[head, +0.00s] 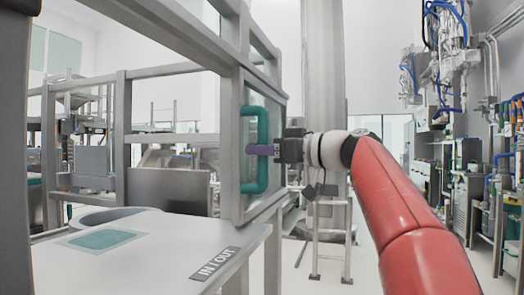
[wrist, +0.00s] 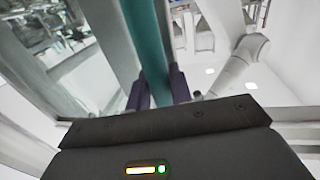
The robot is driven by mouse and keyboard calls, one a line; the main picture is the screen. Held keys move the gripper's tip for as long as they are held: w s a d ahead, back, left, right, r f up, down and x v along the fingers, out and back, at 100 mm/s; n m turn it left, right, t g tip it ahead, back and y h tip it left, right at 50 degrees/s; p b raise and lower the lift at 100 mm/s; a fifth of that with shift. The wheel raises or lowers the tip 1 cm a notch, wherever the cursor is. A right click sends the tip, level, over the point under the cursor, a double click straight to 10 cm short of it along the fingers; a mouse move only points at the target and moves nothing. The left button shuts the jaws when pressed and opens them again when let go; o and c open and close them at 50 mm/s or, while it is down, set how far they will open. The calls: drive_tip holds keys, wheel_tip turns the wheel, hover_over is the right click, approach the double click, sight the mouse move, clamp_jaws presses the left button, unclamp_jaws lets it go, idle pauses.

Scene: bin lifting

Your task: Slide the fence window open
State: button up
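The fence window (head: 275,118) is a framed glass panel at the end of the grey fence, left of my arm in the head view. A teal C-shaped handle (head: 262,126) stands upright on it. My gripper (head: 260,149), with purple fingers, is level with the handle's middle. In the wrist view the handle's bar (wrist: 150,50) runs down between the two fingers (wrist: 159,90), with one on each side and no clear gap. My gripper looks shut on the handle. The finger contact is partly hidden by the gripper body.
A white table (head: 140,250) marked IN/OUT (head: 215,263) lies in front of the window, with a teal square (head: 102,239) and a round opening on it. A metal step stand (head: 331,235) is behind my arm. Pipes and machines line the right wall.

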drive_tip(key=o, duration=0.4)
drive_tip(key=b+v, duration=0.1)
drive_tip(key=v, duration=0.7)
drive_tip(key=shift+a, duration=0.1)
drive_tip(key=s+d+f+m+g+h, duration=0.1)
drive_tip(key=s+f+m+h, duration=0.3)
drive_tip(key=s+f, duration=0.5)
drive_tip(key=s+d+f+m+g+h, duration=0.1)
drive_tip(key=s+d+f+m+h, duration=0.2)
drive_tip(key=f, duration=1.8)
drive_tip(key=s+d+f+m+g+h, duration=0.1)
drive_tip(key=s+d+f+m+h, duration=0.2)
drive_tip(key=s+f+h, duration=0.5)
drive_tip(key=s+f+m, duration=0.1)
drive_tip(key=s+f, duration=0.6)
drive_tip(key=f, duration=0.1)
drive_tip(key=shift+m+g, duration=0.3)
drive_tip(key=shift+m, duration=0.1)
